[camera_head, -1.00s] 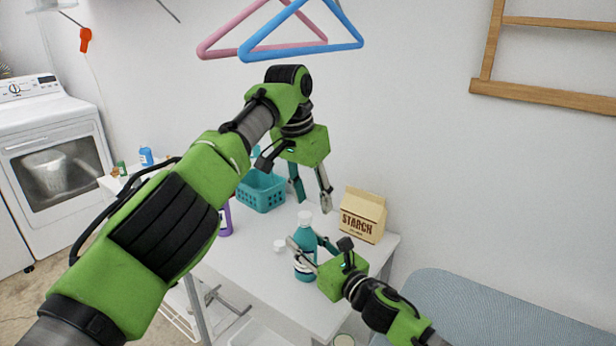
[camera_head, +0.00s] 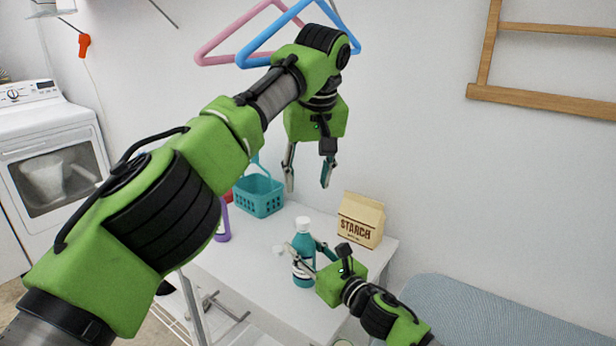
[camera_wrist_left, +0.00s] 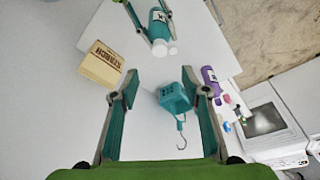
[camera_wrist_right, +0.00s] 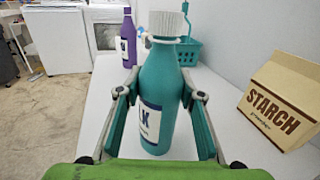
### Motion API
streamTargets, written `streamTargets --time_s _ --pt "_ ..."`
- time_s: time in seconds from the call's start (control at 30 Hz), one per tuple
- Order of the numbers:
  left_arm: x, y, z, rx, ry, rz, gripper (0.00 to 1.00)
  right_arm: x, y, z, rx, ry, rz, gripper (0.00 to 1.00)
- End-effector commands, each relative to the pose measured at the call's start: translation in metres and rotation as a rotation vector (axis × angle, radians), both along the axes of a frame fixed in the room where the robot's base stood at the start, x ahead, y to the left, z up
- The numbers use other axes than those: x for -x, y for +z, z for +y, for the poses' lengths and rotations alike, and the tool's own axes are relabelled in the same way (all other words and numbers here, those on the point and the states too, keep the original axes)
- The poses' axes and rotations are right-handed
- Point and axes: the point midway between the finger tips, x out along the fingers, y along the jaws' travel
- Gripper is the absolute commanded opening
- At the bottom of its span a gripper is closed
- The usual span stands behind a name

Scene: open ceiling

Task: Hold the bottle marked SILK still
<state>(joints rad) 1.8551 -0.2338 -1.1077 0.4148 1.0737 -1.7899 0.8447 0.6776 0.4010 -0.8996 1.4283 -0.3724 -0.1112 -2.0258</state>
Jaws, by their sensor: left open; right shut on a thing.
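A teal bottle (camera_head: 303,254) with a white cap stands upright on the white table. In the right wrist view the bottle (camera_wrist_right: 158,95) shows a white label, of which only the last letters, reading like "LK", are visible. My right gripper (camera_head: 312,258) is shut on its body, with one finger on each side (camera_wrist_right: 158,100). My left gripper (camera_head: 308,182) is open and empty, above the table behind the bottle. In the left wrist view its fingers (camera_wrist_left: 163,92) are wide apart with nothing between them, and the bottle (camera_wrist_left: 158,26) is at the top.
A carton marked STARCH (camera_head: 361,220) stands right of the bottle. A teal basket (camera_head: 259,196) and a purple bottle (camera_head: 222,222) stand behind and to the left. Pink and blue hangers (camera_head: 262,45) hang above my left arm.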

Motion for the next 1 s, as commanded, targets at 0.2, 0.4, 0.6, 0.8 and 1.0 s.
streamTargets --time_s 0.2,0.4,0.6,0.8,1.0 --pt "-0.003 -0.009 0.001 0.0 -0.001 0.001 0.42 0.0 0.0 0.0 0.0 0.0 0.0 0.0" --pt "-0.012 -0.04 0.004 0.0 -0.001 0.003 0.42 0.0 0.0 0.0 0.0 0.0 0.0 0.0" --pt "-0.023 -0.077 0.007 -0.001 0.001 0.003 0.42 0.0 0.0 0.0 0.0 0.0 0.0 0.0" --pt "-0.031 -0.104 0.009 0.0 0.0 0.002 0.42 0.0 0.0 0.0 0.0 0.0 0.0 0.0" --pt "-0.034 -0.115 0.009 0.0 -0.001 0.001 0.42 0.0 0.0 0.0 0.0 0.0 0.0 0.0"
